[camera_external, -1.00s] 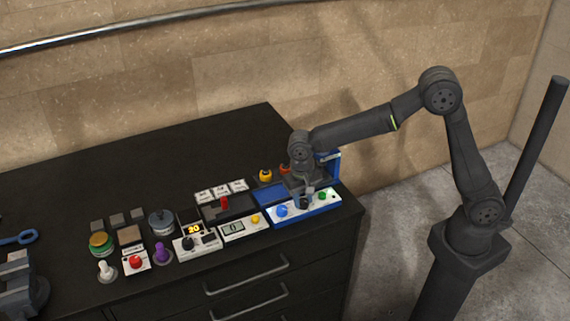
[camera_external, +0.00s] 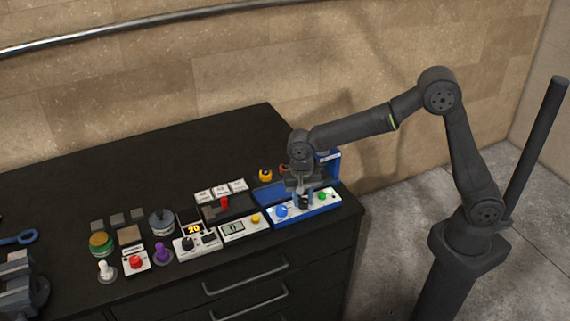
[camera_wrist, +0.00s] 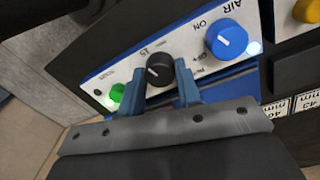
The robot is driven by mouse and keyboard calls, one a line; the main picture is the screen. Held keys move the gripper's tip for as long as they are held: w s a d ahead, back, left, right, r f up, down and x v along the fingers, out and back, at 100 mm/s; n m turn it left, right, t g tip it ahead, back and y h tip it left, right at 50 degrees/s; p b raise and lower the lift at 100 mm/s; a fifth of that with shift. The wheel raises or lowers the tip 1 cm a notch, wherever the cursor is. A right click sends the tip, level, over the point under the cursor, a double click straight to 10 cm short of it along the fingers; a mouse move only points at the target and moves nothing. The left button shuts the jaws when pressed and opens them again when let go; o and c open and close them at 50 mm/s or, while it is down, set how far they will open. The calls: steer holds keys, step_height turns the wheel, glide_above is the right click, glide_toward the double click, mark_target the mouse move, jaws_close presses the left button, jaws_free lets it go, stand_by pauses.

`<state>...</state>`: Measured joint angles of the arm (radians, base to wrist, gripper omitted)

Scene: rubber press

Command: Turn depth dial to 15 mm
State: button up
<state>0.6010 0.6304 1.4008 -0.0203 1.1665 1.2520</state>
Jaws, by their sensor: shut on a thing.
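The depth dial (camera_wrist: 158,69) is a black round knob with a short white mark, on the white front panel of the blue press (camera_external: 327,207). A label that reads like 15 is printed above the dial in the wrist view. The white mark points up and left there; its exact reading is too small to tell. My gripper (camera_wrist: 158,83) is shut on the dial, with one blue-grey finger at each side. In the external view my gripper (camera_external: 303,193) comes down from above and mostly hides the dial.
A blue AIR knob (camera_wrist: 226,39) sits beside the dial, and a green button (camera_wrist: 117,92) is on its other side. A yellow button (camera_wrist: 306,10) shows on the neighbouring unit.

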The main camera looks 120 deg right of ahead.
mark_target(300, 201)
steer(key=o, duration=1)
steer(key=shift+r, duration=0.1)
steer(key=r, duration=1.1)
steer(key=w+r, duration=0.1)
steer(key=r, duration=0.5)
steer(key=shift+d+r, duration=0.1)
steer(key=shift+d, duration=0.05)
steer(key=f, duration=1.1)
steer(key=s+f, duration=0.1)
steer(key=f, duration=0.5)
steer(key=shift+f, duration=0.25)
